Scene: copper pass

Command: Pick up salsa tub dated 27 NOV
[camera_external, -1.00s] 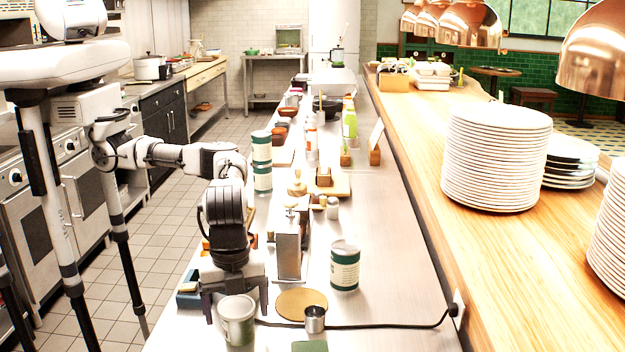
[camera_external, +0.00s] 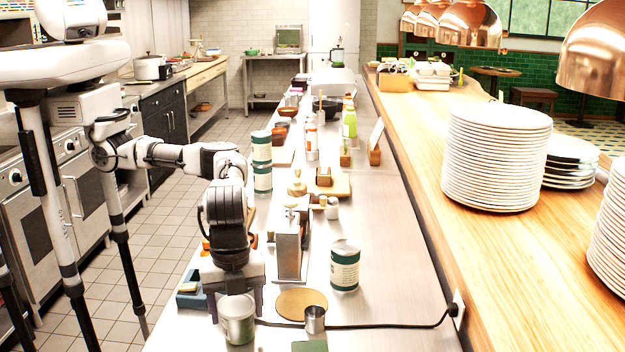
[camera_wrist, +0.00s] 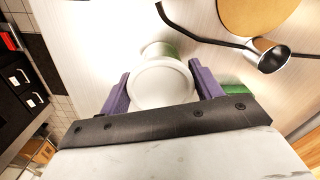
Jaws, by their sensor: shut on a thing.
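A white tub (camera_external: 238,322) with a pale lid stands at the near left of the steel counter. In the wrist view the same tub (camera_wrist: 163,84) shows its round white lid and a green band on its side. No date can be read on it. My gripper (camera_external: 236,310) is over the tub, with one finger at each side, shut on it. In the wrist view the purple fingers of my gripper (camera_wrist: 160,76) flank the lid. The tub appears upright and still at counter level.
A green-and-white can (camera_external: 345,266) and a steel box (camera_external: 289,248) stand farther back.

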